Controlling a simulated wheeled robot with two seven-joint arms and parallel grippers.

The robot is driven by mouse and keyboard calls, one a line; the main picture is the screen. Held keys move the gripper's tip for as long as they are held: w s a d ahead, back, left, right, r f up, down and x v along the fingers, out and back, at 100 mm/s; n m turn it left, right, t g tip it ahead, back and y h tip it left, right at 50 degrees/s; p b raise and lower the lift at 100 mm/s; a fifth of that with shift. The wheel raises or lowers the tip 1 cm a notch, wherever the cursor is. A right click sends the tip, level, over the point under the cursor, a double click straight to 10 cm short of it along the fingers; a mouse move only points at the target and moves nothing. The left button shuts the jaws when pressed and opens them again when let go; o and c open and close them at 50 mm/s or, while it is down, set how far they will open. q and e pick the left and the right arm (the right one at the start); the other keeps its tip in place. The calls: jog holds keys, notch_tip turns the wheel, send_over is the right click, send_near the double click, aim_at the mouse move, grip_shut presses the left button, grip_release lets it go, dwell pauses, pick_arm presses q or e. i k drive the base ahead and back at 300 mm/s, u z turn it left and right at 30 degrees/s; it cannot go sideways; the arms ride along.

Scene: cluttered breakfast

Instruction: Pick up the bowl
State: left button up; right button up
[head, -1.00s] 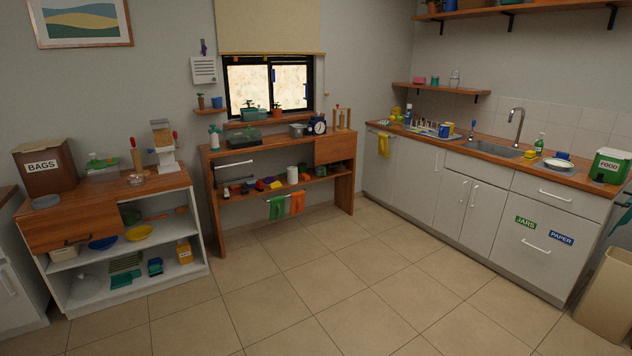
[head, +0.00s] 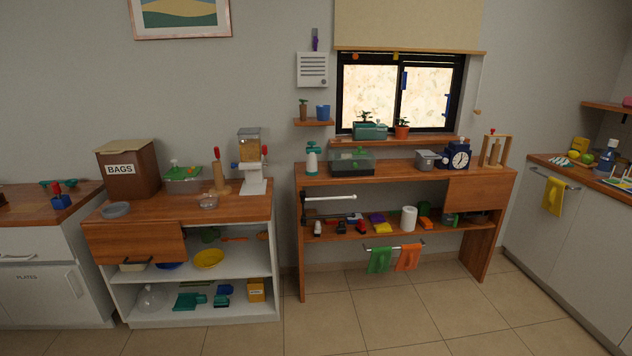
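Several bowl-like things show on the left cabinet (head: 262,208). A yellow bowl (head: 208,259) sits on its upper inner shelf. A blue bowl (head: 168,265) is beside it to the left, partly hidden behind the wooden front panel. A grey shallow dish (head: 115,210) lies on the cabinet top at the left. A small clear bowl (head: 208,201) stands on the top near the cereal dispenser. I cannot tell which one the task means. Neither of my grippers shows in this view.
A wooden workbench (head: 410,180) is to the right, under the window. The tiled floor (head: 380,320) in front is clear.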

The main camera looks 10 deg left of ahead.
aim_at(209, 203)
jog(key=u, duration=0.25)
jog(key=i, duration=1.95)
jog(key=u, duration=0.2)
